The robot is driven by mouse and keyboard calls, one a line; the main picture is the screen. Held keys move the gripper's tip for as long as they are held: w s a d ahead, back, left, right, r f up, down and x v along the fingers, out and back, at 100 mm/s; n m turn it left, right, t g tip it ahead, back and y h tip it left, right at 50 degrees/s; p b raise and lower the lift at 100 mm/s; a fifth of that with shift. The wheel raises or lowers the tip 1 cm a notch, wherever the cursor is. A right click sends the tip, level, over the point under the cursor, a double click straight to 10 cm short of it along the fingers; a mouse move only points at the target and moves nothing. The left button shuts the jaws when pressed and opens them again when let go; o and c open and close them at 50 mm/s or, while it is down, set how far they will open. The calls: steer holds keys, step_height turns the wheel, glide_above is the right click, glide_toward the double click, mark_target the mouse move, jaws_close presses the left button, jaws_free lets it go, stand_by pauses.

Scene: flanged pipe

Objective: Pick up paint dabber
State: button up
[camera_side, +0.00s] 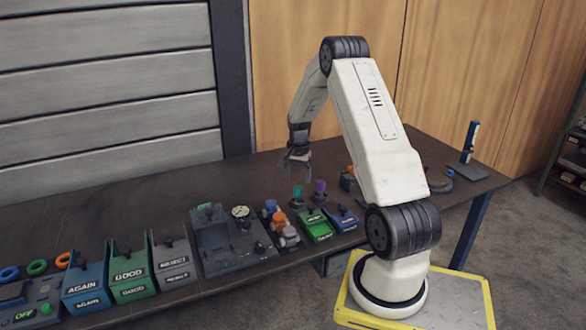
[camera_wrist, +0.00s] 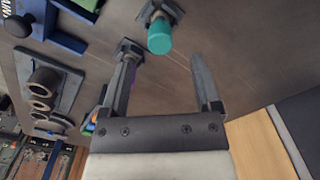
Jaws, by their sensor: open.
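Two small upright pieces stand on the dark bench, one with a teal top (camera_side: 297,191) and one with a purple top (camera_side: 320,186). They look like dabbers; I cannot tell which one the task means. My gripper (camera_side: 295,168) hangs above them, pointing down, with its jaws apart and nothing between them. In the wrist view the teal top (camera_wrist: 160,37) shows just beyond the fingertips, between the two fingers and nearer the left one. The purple top is mostly hidden behind the left finger, with only a sliver of purple showing. My gripper (camera_wrist: 164,55) touches neither.
Green (camera_side: 317,227) and blue (camera_side: 343,218) trays stand in front of the dabbers. A grey fixture with a gauge (camera_side: 240,212) and GOOD (camera_side: 130,270) and REJECT (camera_side: 176,262) bins stand to the left. The bench behind is clear.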

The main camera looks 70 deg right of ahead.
mark_target(298, 187)
steer(key=shift+f, duration=0.1)
steer(key=shift+f, duration=2.5)
jaws_close()
